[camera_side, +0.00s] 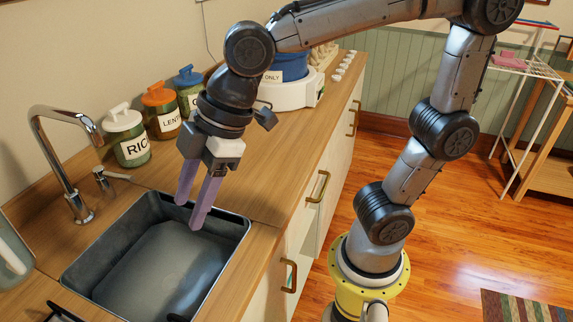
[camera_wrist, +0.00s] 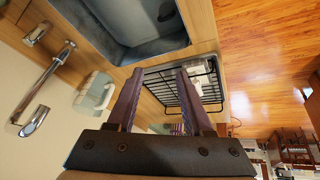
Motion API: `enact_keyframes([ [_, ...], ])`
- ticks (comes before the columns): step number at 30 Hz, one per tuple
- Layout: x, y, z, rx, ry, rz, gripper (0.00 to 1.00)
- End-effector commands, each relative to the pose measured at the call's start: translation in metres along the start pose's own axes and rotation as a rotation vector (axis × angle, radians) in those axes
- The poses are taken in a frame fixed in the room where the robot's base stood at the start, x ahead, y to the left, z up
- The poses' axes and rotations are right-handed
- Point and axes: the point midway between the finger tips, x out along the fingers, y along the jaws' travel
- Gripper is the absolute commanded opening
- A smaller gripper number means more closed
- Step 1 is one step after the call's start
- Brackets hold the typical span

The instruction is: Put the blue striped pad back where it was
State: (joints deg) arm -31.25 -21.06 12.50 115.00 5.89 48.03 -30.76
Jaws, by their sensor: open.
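My gripper (camera_side: 191,212) is open and empty, with its two purple fingers pointing down over the back right part of the sink. In the wrist view the open fingers (camera_wrist: 160,72) reach up from the bottom. I cannot make out the blue striped pad for certain in either view. A small striped patch (camera_wrist: 177,128) shows between the fingers in the wrist view, too small and partly hidden to name. The grey sink (camera_side: 160,265) lies below my gripper and looks empty. It also shows at the top of the wrist view (camera_wrist: 135,50).
A faucet (camera_side: 55,150) stands left of the sink. Labelled jars (camera_side: 128,140) line the wall behind. A white-and-blue appliance (camera_side: 290,92) stands farther along the counter. A black wire rack (camera_wrist: 160,80) holds something pale in the wrist view. Bare wooden counter (camera_side: 255,185) lies right of my gripper.

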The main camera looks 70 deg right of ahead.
Motion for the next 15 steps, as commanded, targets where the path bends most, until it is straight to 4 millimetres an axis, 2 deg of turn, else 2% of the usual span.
enact_keyframes([
  [1, -0.016, 0.015, 0.034, 0.147, -0.004, 0.056, 0.51],
  [3, -0.030, 0.024, 0.075, 0.335, -0.013, 0.119, 0.51],
  [6, -0.044, 0.026, 0.127, 0.576, -0.017, 0.204, 0.51],
  [10, -0.052, 0.018, 0.173, 0.805, -0.018, 0.286, 0.51],
  [12, -0.053, 0.013, 0.188, 0.883, -0.016, 0.314, 0.51],
  [15, -0.053, 0.010, 0.198, 0.940, -0.015, 0.335, 0.51],
])
